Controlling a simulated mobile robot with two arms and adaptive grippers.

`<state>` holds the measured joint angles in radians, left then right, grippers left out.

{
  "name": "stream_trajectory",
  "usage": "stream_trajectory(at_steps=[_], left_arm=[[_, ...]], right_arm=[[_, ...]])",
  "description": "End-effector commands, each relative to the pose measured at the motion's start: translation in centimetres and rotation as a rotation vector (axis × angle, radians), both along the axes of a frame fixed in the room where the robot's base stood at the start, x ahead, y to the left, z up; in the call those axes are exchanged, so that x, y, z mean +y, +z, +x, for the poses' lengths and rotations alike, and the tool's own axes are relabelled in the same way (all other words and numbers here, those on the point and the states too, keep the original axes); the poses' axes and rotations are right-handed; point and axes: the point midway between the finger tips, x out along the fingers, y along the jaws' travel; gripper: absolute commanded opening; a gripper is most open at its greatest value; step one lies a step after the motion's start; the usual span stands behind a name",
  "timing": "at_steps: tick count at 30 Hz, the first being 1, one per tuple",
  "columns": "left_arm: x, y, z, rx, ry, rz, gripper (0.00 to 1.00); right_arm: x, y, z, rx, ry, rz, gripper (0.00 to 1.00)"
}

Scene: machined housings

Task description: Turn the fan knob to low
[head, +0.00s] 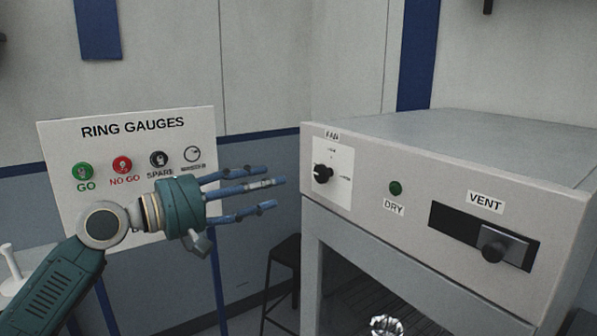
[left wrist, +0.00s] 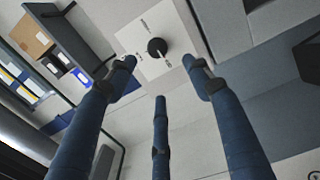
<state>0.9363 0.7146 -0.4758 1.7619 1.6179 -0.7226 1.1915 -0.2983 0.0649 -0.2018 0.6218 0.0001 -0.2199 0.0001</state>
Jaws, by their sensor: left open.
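The fan knob (head: 322,173) is a small black dial on a white plate (head: 341,191) at the left end of the grey cabinet front. Small marks stand above it and to its right, too small to read; its pointer setting I cannot tell. In the left wrist view the knob (left wrist: 157,47) shows beyond the fingertips, roughly between the two side fingers. My left gripper (head: 270,188) has its three blue fingers spread, open and empty, pointing right toward the knob. A gap lies between the fingertips and the plate. My right gripper is out of view.
On the cabinet (head: 460,170) are a green DRY button (head: 395,188) and a black VENT slider (head: 491,246). A RING GAUGES board (head: 128,133) stands behind my left arm. A dark stool (head: 284,275) is below. A shiny metal part (head: 386,326) lies under the cabinet front.

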Motion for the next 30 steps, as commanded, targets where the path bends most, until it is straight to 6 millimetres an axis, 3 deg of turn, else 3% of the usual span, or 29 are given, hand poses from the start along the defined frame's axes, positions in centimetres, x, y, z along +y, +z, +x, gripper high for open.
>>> stream_trajectory(at_steps=[10,17,24,30], left_arm=[[-4.8,0.5,3.4,0.002,-0.002,-0.003,0.51],[-7.6,0.3,5.5,0.0,0.0,-0.003,0.51],[-8.5,0.0,6.2,-0.001,0.001,-0.001,0.51],[-8.5,0.0,6.2,-0.001,0.002,-0.001,0.51]], right_arm=[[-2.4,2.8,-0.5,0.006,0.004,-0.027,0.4],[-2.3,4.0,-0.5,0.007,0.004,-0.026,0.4],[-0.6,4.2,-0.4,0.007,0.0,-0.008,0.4],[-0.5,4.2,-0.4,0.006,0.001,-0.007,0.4]])
